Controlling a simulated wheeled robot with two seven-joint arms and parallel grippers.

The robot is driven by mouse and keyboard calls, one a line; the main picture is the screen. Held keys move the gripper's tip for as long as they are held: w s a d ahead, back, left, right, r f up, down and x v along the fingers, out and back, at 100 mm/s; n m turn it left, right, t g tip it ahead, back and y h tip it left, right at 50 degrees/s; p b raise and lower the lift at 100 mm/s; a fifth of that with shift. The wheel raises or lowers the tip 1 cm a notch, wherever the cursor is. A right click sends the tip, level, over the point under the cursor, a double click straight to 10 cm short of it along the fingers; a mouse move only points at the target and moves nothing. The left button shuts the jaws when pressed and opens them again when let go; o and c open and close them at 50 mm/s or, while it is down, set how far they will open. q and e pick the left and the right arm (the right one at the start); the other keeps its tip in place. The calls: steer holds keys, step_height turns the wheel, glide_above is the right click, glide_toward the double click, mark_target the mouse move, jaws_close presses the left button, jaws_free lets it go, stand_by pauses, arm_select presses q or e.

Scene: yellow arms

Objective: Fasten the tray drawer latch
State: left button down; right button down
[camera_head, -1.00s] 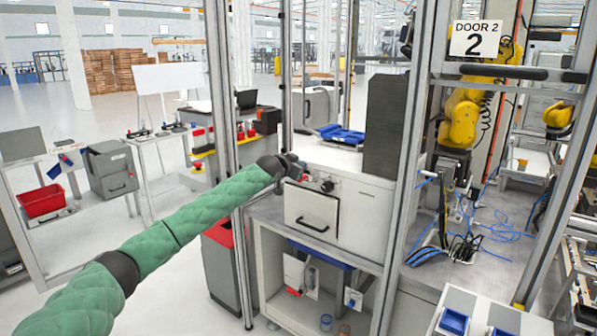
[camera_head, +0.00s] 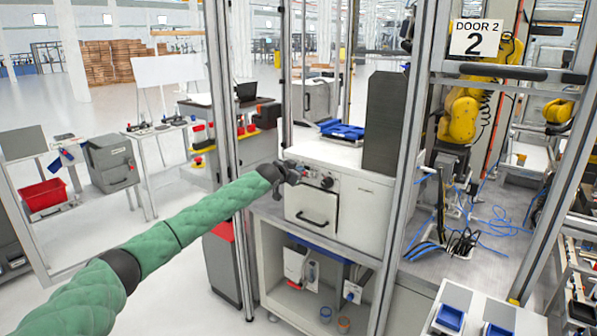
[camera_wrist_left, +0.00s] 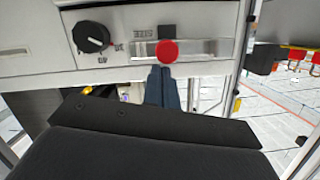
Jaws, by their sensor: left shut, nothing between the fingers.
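The white cabinet (camera_head: 366,212) has a tray drawer (camera_head: 311,208) with a black handle; its front looks flush. Above the drawer is a panel with a black rotary knob (camera_head: 327,183), also in the wrist view (camera_wrist_left: 92,37). The latch appears to be the red knob (camera_wrist_left: 167,52) on a metal slotted plate (camera_wrist_left: 205,47). My left gripper (camera_head: 297,172) is at this panel. In the wrist view its dark fingers (camera_wrist_left: 163,72) are together and empty, tips just below the red knob; whether they touch it I cannot tell. My right gripper is not in view.
A blue tray (camera_head: 342,131) lies on the cabinet top beside a dark upright panel (camera_head: 386,124). A metal frame post (camera_head: 232,150) stands left of the cabinet, close to my left arm. Another post (camera_head: 410,150) stands to its right. An open shelf lies below the drawer.

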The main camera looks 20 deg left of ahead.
arm_select(q)
steer(key=shift+f, duration=0.1)
